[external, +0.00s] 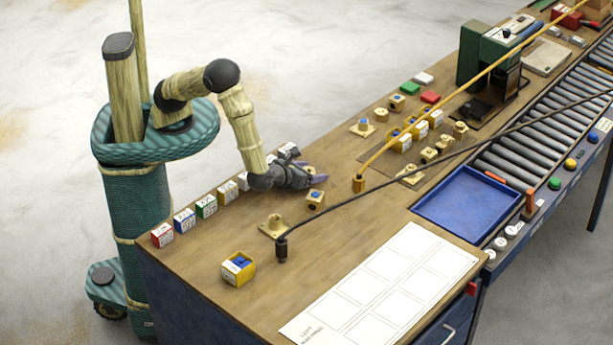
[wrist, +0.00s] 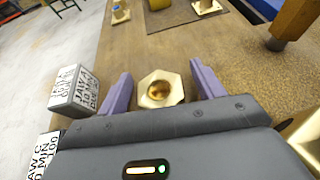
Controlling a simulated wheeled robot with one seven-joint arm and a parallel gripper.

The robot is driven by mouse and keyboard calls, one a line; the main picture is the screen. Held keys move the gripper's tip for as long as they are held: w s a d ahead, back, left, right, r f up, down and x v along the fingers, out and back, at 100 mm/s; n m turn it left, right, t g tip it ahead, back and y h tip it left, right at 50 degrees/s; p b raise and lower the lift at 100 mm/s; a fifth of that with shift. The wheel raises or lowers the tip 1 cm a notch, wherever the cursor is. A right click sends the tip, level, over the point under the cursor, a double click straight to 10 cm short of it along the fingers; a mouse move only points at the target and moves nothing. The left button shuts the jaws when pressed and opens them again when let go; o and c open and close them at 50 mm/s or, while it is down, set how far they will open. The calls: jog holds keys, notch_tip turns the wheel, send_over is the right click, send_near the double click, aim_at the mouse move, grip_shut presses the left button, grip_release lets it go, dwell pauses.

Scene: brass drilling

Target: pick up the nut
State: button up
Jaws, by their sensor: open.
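The nut (wrist: 161,89) is a brass hexagonal piece with a round hole, seen in the wrist view on the wooden bench. My gripper (wrist: 160,72) is open, with one purple finger to the left of the nut and the other to its right. Gaps show between the nut and both fingers, so it is not gripped. In the external view my gripper (external: 318,172) is low over the bench; I cannot make out the nut there, as the gripper hides that spot.
A grey lettered block (wrist: 75,90) stands close left of my left finger. A brass block with a blue top (external: 316,198) sits just in front of the gripper. A blue tray (external: 468,205) lies farther right.

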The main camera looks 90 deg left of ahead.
aim_at(312, 169)
jog(key=shift+w+a+f, duration=0.15)
jog(key=shift+w+a, duration=0.1)
jog(key=shift+w, duration=0.05)
jog(key=c, duration=1.3)
jog(key=shift+c, duration=0.2)
notch_tip(312, 169, up, 10)
jog(key=shift+r, duration=0.1)
